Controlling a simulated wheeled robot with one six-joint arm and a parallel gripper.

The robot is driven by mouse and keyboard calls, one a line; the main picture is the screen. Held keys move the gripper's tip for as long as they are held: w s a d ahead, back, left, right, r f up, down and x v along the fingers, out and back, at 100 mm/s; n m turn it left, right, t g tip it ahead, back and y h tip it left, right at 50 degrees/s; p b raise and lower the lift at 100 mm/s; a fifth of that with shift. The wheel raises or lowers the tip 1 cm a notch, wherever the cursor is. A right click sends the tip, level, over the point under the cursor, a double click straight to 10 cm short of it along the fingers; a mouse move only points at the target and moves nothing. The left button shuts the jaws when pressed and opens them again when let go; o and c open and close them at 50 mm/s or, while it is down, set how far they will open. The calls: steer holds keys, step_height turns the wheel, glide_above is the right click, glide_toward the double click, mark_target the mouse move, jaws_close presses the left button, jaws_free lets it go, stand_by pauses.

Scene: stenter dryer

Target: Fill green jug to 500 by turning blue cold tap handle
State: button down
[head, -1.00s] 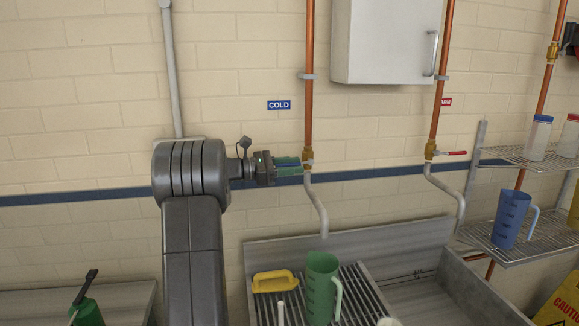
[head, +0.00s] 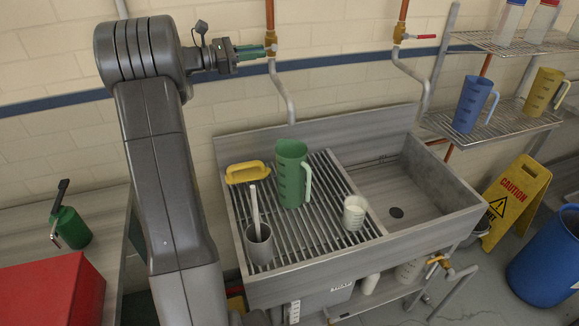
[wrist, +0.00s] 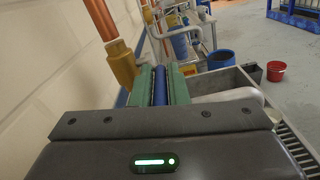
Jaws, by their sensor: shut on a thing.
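The green jug (head: 291,178) stands upright on the slatted rack of the sink, below the open end of the grey cold spout (head: 282,92). I see no water stream, and the level inside the jug cannot be made out. The cold tap's brass body (head: 271,42) is on the copper pipe at the wall. My gripper (head: 255,52) is level with it and shut on the blue tap handle. In the wrist view the blue handle (wrist: 160,86) lies between the green finger pads, beside the brass valve (wrist: 122,65).
A red-handled tap (head: 420,37) is to the right. Blue (head: 470,105) and yellow (head: 541,92) jugs stand on the wire shelf.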

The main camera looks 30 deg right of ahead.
stand_by(0.3)
steer(key=r+y+p, duration=0.1)
steer(key=p, duration=0.1)
steer(key=shift+r+p, duration=0.25)
steer(key=shift+p, duration=0.15)
steer(key=shift+s+f+y+b, duration=0.15)
steer(key=shift+y+b, duration=0.25)
steer(key=shift+y, duration=0.2)
steer(key=shift+d+r+t+y, duration=0.2)
steer(key=shift+r+t+y, duration=0.15)
steer(key=shift+y, duration=0.65)
steer(key=shift+r, duration=0.1)
steer(key=y, duration=0.1)
steer(key=d+r+t+y, duration=0.1)
steer(key=y, duration=0.1)
steer(key=shift+r+y, duration=0.3)
steer(key=shift+s, duration=0.1)
